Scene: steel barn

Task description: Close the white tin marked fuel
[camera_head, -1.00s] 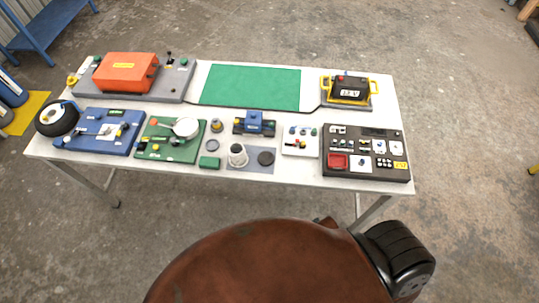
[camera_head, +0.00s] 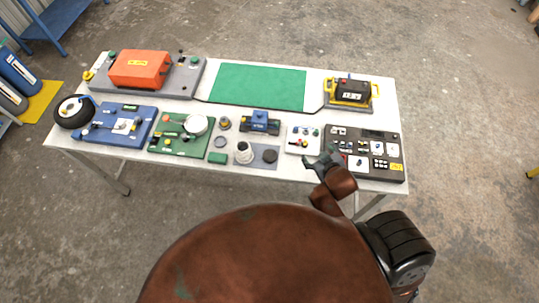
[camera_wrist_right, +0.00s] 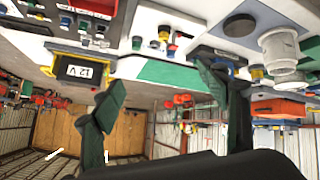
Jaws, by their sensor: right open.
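A small white tin (camera_head: 243,151) stands upright on a grey mat (camera_head: 259,164) near the bench's front edge. A flat dark disc (camera_head: 270,156), perhaps its lid, lies beside it to the right, apart from it. No fuel marking can be read. The tin also shows in the right wrist view (camera_wrist_right: 281,50), with the dark disc (camera_wrist_right: 239,25) beside it. My right gripper (camera_head: 318,163) is open and empty at the bench's front edge, right of the tin and disc. Its two fingers stand wide apart in the right wrist view (camera_wrist_right: 165,100). My left gripper is not in view.
A green board with a white round part (camera_head: 195,125) stands left of the tin. A blue device (camera_head: 260,122) stands behind it. A white switch panel (camera_head: 297,140) and a dark control panel (camera_head: 385,165) are to the right. The green mat (camera_head: 258,86) is clear.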

